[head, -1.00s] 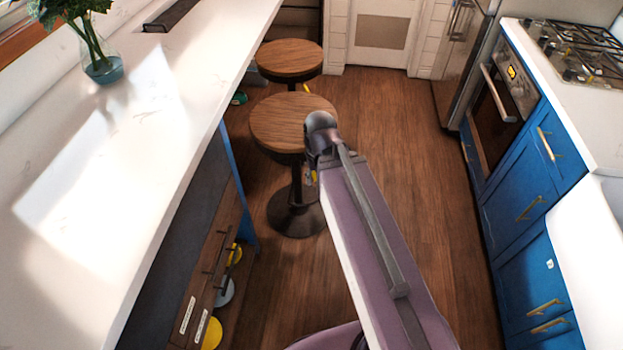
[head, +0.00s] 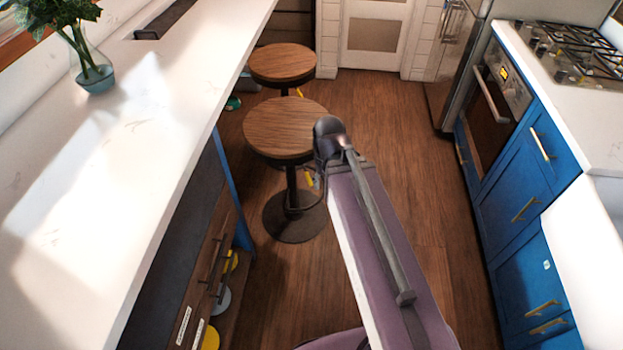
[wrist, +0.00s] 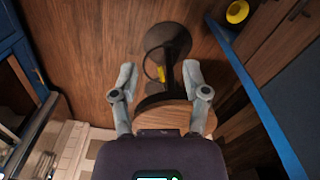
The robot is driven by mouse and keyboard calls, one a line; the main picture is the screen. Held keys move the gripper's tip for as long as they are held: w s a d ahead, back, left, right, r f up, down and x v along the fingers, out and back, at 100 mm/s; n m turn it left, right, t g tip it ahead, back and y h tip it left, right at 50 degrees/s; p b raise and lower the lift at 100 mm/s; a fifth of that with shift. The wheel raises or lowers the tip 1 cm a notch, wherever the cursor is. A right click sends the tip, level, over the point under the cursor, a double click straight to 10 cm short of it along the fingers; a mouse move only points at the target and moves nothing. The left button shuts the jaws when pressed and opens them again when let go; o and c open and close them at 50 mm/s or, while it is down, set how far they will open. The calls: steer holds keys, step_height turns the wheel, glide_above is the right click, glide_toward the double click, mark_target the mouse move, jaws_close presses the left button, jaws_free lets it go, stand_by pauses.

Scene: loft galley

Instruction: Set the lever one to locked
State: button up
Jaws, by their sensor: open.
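Two dark bar handles (head: 217,262) stand out from the brown front under the left counter. They may be levers, but I cannot tell which is lever one or how it is set. Yellow and grey discs (head: 222,300) show beside them. Similar dark handles (wrist: 295,12) and a yellow disc (wrist: 237,12) appear at the upper right of the wrist view. My gripper (wrist: 160,82) is open and empty, with its fingers apart above the floor and a stool. In the head view my arm hides most of it. The handles are well to the side of it.
Two wooden-topped stools (head: 285,127) stand on the wood floor right of the white counter (head: 150,150). A vase of greenery (head: 94,76) stands on that counter. Blue cabinets (head: 515,205) and an oven (head: 495,105) line the right.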

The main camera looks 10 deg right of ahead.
steer(key=shift+d, duration=0.3)
steer(key=n+t+b, duration=0.2)
steer(key=t+b, duration=0.3)
steer(key=b, duration=1.7)
glide_toward(309, 178)
steer(key=r, duration=0.2)
steer(key=shift+s+d+r+y, duration=0.35)
steer(key=shift+r+y, duration=0.05)
steer(key=b+x, duration=0.8)
steer(key=x, duration=0.1)
steer(key=b+x, duration=0.4)
steer(key=shift+s+f+b, duration=0.15)
steer(key=shift+f+b, duration=0.25)
steer(key=shift+f, duration=0.05)
